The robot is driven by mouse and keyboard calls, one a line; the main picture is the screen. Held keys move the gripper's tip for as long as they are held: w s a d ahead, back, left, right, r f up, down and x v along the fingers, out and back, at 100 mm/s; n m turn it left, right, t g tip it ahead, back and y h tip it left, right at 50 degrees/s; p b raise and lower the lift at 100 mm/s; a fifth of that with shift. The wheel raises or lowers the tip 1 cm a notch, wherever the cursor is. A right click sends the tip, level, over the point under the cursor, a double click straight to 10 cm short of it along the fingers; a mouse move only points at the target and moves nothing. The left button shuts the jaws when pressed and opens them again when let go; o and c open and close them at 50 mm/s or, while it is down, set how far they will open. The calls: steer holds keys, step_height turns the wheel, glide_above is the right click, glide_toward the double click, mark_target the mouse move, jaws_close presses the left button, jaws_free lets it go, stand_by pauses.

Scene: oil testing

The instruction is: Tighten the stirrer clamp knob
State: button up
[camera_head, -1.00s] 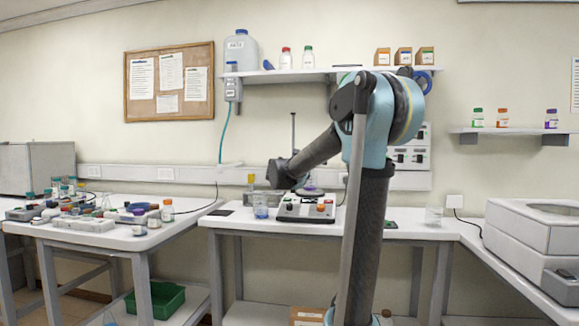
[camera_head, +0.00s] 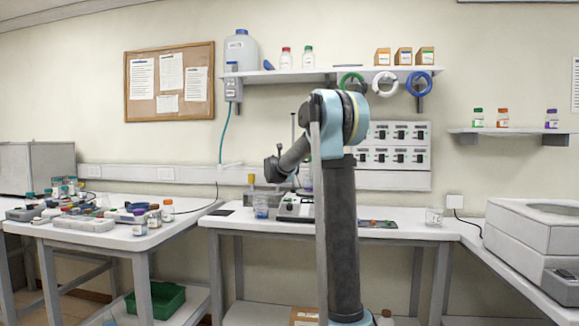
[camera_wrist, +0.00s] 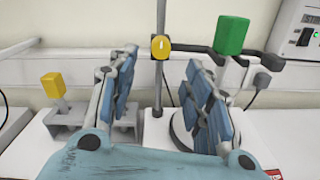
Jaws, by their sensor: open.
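In the wrist view a yellow oval knob (camera_wrist: 160,46) sits where a dark horizontal clamp bar (camera_wrist: 195,49) meets the upright rod (camera_wrist: 160,88). A green block (camera_wrist: 232,36) is on the bar to its right. My gripper (camera_wrist: 160,68) is open and empty, its two blue-padded fingers on either side of the rod in the picture. The knob shows between the fingertips and slightly above them, with no visible contact. The depth gap cannot be told. In the head view my gripper (camera_head: 274,165) is small beside the rod, above the stirrer base (camera_head: 295,211); the knob is not clear there.
Another yellow knob (camera_wrist: 53,85) stands on a grey fixture at the left. A wall panel of switches (camera_head: 398,150) is behind at the right. A black cable hangs right of the rod.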

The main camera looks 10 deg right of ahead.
steer(key=x, duration=0.9)
steer(key=shift+s, duration=0.1)
steer(key=c, duration=1.1)
